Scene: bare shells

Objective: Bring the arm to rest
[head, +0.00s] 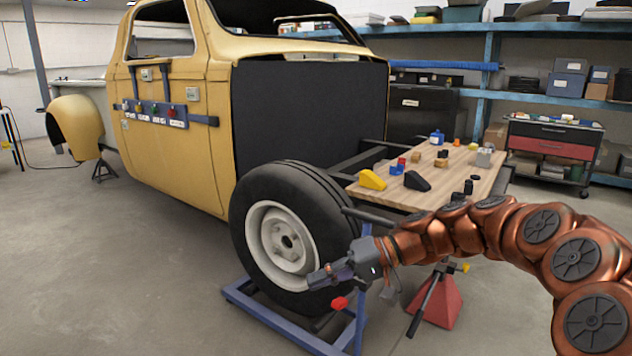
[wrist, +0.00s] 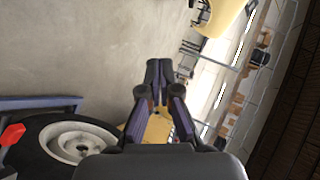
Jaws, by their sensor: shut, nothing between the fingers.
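My copper-coloured arm reaches in from the right in the head view. My gripper (head: 318,279) is at its left end, in front of the lower part of the wheel (head: 285,240). In the wrist view my gripper (wrist: 159,72) points up the picture, its fingertips together and with nothing between them. The floor shows behind the fingertips there. From these views I cannot tell how far the gripper is from the tyre.
The yellow truck shell (head: 180,130) stands on the left. A blue stand (head: 275,325) with a red knob (head: 339,303) is below the gripper. A wooden worktop (head: 455,195) with small parts lies behind my arm. A red jack stand (head: 440,300) is beneath it. Open floor (head: 100,270) lies left.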

